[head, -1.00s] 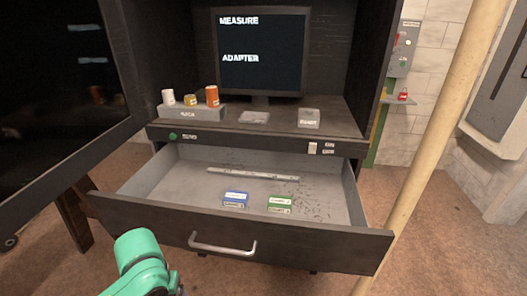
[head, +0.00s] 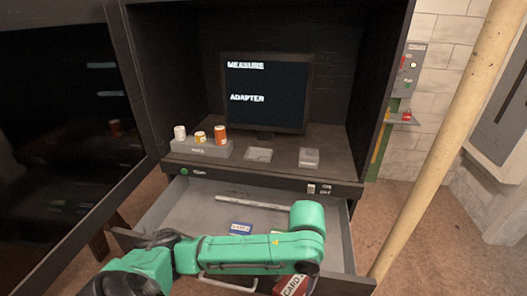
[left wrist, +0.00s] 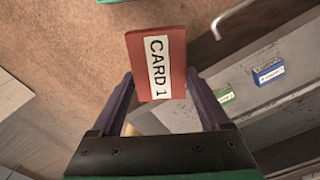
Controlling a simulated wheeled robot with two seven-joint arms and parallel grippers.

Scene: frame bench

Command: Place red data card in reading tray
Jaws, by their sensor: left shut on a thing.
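The red data card, labelled "CARD 1" (left wrist: 160,65), is held between the two fingers of my left gripper (left wrist: 163,82) in the left wrist view. In the head view the card (head: 293,286) shows at the bottom edge, partly cut off, in front of the open drawer's right half. My left arm reaches across the drawer from the left. On the desk stand a flat grey tray (head: 258,155) and a grey block-like holder (head: 309,156); I cannot read which is the reading tray. My right gripper is not in view.
The open drawer (head: 190,205) holds a blue card box (head: 240,229), also in the left wrist view (left wrist: 269,73), and a green one (left wrist: 226,97). A rack (head: 200,148) with several small cylinders stands left on the desk. A screen (head: 265,93) stands behind.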

